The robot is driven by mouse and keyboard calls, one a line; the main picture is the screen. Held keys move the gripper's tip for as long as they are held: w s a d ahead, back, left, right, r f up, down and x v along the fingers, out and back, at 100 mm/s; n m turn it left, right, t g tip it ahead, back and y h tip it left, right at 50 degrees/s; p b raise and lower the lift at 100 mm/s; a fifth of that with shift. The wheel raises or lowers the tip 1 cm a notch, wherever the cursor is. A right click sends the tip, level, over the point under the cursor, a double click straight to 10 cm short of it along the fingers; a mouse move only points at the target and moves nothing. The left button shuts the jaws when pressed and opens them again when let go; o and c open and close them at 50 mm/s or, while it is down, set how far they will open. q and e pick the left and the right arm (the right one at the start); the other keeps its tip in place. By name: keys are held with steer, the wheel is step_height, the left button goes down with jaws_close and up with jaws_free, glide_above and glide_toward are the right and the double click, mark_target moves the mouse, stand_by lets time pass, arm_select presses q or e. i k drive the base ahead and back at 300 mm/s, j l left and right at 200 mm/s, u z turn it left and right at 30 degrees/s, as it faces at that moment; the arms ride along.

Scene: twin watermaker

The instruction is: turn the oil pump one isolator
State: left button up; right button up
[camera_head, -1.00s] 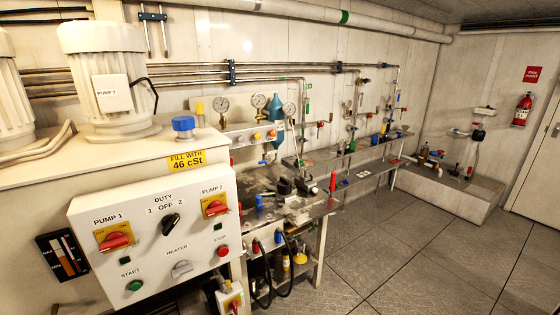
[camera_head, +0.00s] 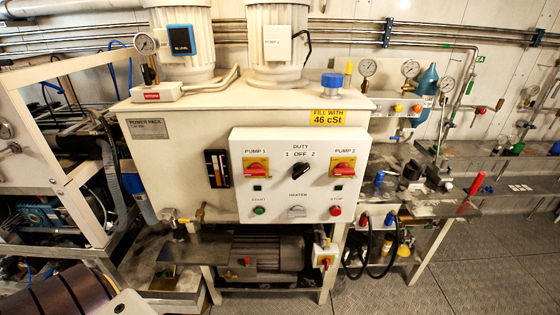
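The control panel (camera_head: 240,215) is a white box on the front of the power pack tank, and I see it nearly straight on. The pump one isolator (camera_head: 256,168) is a red rotary handle on a yellow plate under the label PUMP 1. Its handle appears to lie roughly level, but its exact setting is too small to read. A matching pump two isolator (camera_head: 343,169) sits to its right. Neither of my grippers shows in the view.
Between the isolators is a black duty selector (camera_head: 302,165). Below are a green start button (camera_head: 259,210), heater knob (camera_head: 297,211) and red stop button (camera_head: 335,210). A motor (camera_head: 265,255) sits beneath. Free floor (camera_head: 465,275) lies at right.

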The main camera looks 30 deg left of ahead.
mark_target(256, 169)
steer(key=j+u, duration=0.1)
steer(key=u, duration=0.25)
steer(key=j+u, duration=0.1)
steer(key=u, duration=0.25)
steer(key=j+u, duration=0.1)
steer(key=u, duration=0.25)
steer(key=k, duration=0.05)
